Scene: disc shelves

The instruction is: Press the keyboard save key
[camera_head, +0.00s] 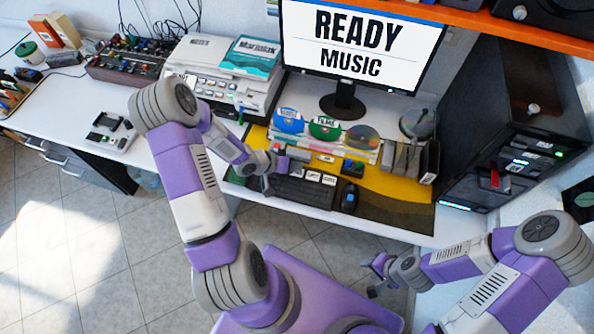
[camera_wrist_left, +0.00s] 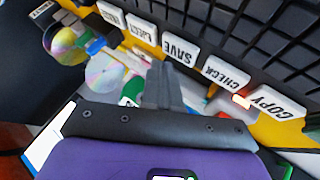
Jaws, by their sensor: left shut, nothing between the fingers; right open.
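The white SAVE key (camera_wrist_left: 181,50) is in the left wrist view, in a row between the EJECT key (camera_wrist_left: 146,28) and the CHECK key (camera_wrist_left: 226,73). The row runs along the edge of the black keyboard (camera_head: 300,192). My left gripper (camera_head: 268,180) is shut and empty at the keyboard's left end. In the left wrist view its fingertips (camera_wrist_left: 161,66) appear just beside the SAVE key; I cannot tell whether they touch it. In the head view the key labels are too small to read, and the gripper covers part of the row. My right gripper (camera_head: 378,276) is open and empty, in front of the desk.
The monitor (camera_head: 360,45) reads "READY MUSIC". Discs (camera_head: 325,127) stand behind the keyboard, and a mouse (camera_head: 349,198) lies to its right. The COPY key (camera_wrist_left: 272,102) is near the right of the left wrist view. A black tower (camera_head: 515,150) stands at the right.

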